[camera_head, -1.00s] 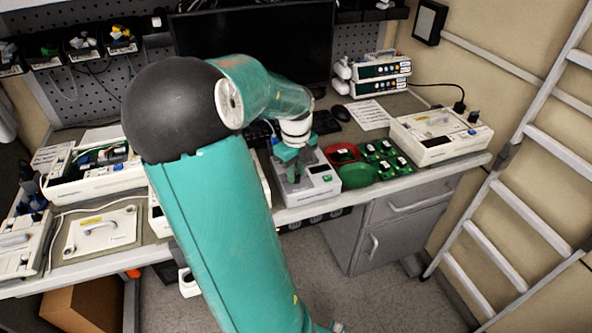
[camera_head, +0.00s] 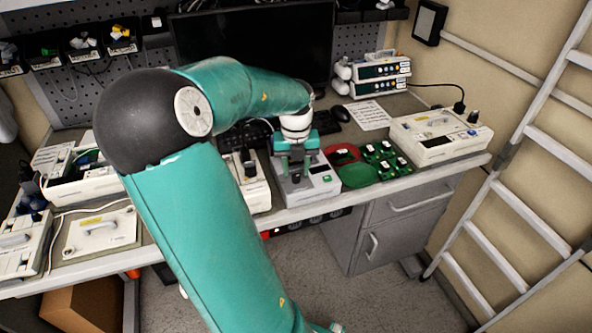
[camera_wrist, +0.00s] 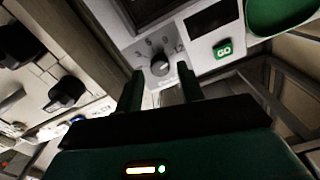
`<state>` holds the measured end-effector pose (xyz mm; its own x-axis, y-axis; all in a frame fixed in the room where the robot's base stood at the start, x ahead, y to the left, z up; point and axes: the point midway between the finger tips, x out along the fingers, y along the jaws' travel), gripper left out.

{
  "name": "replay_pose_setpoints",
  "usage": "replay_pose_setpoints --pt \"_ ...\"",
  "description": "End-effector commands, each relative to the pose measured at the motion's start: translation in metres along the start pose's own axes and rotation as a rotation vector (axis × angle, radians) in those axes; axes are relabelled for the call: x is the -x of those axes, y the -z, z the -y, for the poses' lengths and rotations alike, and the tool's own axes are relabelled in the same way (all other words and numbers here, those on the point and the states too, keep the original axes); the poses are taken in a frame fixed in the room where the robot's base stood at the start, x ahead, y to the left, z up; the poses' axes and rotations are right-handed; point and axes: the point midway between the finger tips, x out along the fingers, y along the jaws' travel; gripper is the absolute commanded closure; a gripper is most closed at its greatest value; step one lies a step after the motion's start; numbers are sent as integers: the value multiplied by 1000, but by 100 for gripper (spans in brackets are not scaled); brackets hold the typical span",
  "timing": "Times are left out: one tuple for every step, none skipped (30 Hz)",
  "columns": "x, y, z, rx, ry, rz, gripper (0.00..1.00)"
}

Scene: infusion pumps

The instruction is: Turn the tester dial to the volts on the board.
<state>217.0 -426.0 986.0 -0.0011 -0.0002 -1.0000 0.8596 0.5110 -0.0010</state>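The tester (camera_head: 322,189) is a pale box with a small display and a green button, at the front edge of the bench. My gripper (camera_head: 297,170) is over the tester. In the wrist view my gripper (camera_wrist: 162,82) has two separated fingertips, with the dial just beyond the gap; contact cannot be told. No volts figure is readable.
Right of the tester are a red tray (camera_head: 345,153), a green tray (camera_head: 362,176) and several green circuit boards (camera_head: 385,160). A pale pump (camera_head: 440,137) lies farther right. Another pale device (camera_head: 256,193) stands close left of the tester. A monitor (camera_head: 255,45) stands behind.

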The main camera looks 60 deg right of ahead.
Motion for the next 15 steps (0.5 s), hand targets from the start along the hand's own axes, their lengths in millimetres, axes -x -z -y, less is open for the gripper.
replay_pose_setpoints --pt "6 -1 -1 1 -1 3 62" --pt "10 0 -1 1 -2 3 62" --pt "14 0 -1 1 -2 3 62" --pt "17 0 -1 2 -1 3 62" --pt "20 0 -1 3 -1 3 62" --pt "25 0 -1 2 -2 2 62" --pt "28 0 -1 2 -2 2 62" --pt "32 0 0 1 -2 3 62" --pt "36 0 -1 1 -2 3 62" --pt "39 0 -1 2 -2 3 62" --pt "42 0 -1 2 -2 2 62" --pt "46 0 -1 2 -1 2 62" --pt "49 0 0 2 -1 3 62" --pt "51 0 0 2 -1 3 62" --pt "54 0 0 1 -1 2 62"
